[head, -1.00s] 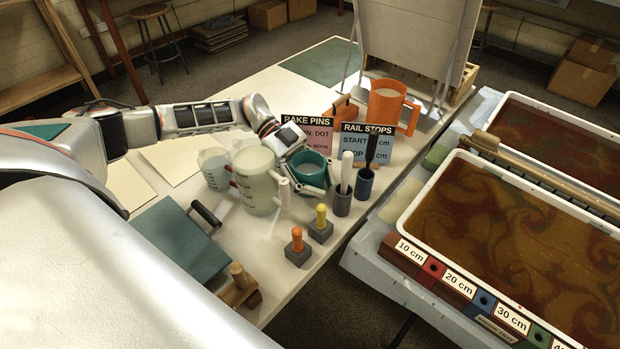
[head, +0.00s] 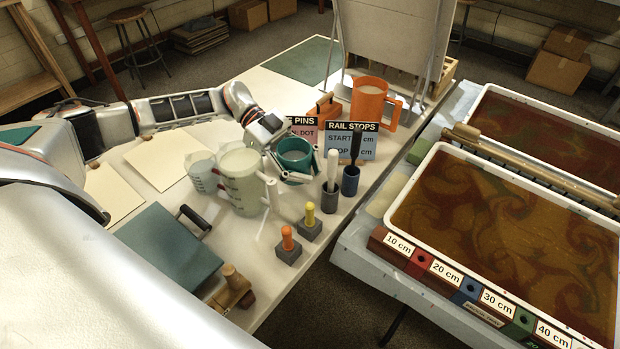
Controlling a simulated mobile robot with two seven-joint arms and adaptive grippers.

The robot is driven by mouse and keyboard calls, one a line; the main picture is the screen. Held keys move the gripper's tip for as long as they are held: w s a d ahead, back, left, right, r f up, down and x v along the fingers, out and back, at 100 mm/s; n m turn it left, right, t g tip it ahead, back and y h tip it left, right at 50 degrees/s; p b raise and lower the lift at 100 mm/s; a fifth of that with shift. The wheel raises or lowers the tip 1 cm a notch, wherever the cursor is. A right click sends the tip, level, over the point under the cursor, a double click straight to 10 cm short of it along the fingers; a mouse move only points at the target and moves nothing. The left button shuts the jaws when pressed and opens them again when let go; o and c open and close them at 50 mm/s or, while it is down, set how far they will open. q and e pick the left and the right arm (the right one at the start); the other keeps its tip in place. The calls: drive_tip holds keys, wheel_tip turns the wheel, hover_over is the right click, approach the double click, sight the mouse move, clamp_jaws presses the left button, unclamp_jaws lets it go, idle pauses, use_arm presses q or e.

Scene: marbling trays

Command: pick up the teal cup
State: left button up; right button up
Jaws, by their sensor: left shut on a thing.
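The teal cup (head: 295,153) stands upright near the middle of the white table, to the right of a large pale measuring jug. My left arm comes in from the left behind the jugs. My left gripper (head: 296,172) is shut on the teal cup, with its fingers around the cup's sides. I cannot tell whether the cup's base is clear of the table. My right gripper is not in view.
The large jug (head: 243,181) and a smaller jug (head: 203,172) stand close on the left. Two dark holders (head: 331,199) with tools, sign cards (head: 351,140) and an orange jug (head: 373,102) are close on the right and behind. Marbling trays (head: 400,222) lie further right.

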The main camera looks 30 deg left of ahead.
use_arm(q)
wheel_tip(320, 180, up, 24)
drive_tip(key=p, duration=0.3)
drive_tip(key=shift+f, duration=0.15)
drive_tip(key=shift+r, duration=0.2)
drive_tip(key=shift+c, duration=0.2)
idle(0.4)
drive_tip(key=shift+r, duration=0.1)
idle(0.5)
